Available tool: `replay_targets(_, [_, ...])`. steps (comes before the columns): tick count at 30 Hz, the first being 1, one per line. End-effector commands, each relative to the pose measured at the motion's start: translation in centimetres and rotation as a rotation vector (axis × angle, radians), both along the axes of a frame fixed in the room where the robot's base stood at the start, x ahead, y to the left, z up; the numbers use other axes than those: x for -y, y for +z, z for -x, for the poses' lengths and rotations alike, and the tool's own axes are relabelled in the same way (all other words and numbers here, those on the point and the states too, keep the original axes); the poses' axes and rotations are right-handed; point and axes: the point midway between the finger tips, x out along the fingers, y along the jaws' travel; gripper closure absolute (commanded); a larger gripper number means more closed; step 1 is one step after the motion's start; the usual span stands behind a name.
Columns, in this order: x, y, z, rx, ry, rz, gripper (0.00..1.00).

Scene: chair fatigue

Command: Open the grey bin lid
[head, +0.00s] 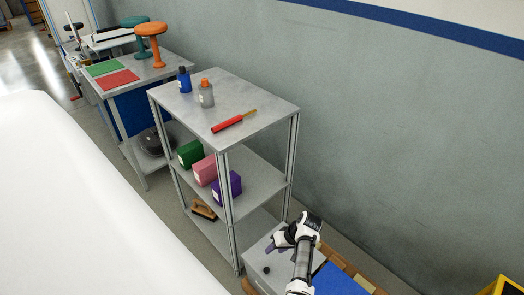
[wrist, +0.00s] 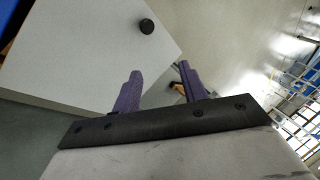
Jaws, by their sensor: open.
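The grey bin lid (head: 258,257) is a flat, light grey panel with a small black knob, low beside the shelf's right end in the head view. In the wrist view the lid (wrist: 70,50) fills the upper left, with the round black knob (wrist: 146,26) near its corner. The lid looks shut. My gripper (wrist: 160,68) has two purple fingers spread apart with nothing between them. The knob is beyond the fingertips in the wrist view, not between them. In the head view my gripper (head: 276,245) is over the lid, behind the knob; its exact height is hard to tell.
A metal shelf (head: 262,108) with bottles, a red-handled tool and coloured boxes stands close left of my gripper. A blue panel (head: 338,281) lies right of my arm, by brown edging. The grey wall (head: 400,130) is behind. A yellow object (head: 508,288) is at bottom right.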

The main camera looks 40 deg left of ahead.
Motion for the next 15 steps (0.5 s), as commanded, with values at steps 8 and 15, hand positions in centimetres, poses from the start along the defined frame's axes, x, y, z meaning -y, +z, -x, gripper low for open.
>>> replay_targets(8, [-0.1,-5.0,3.2,0.224,0.006,0.021,0.57])
replay_targets(15, [-0.3,-8.9,4.5,0.402,0.006,0.033,0.57])
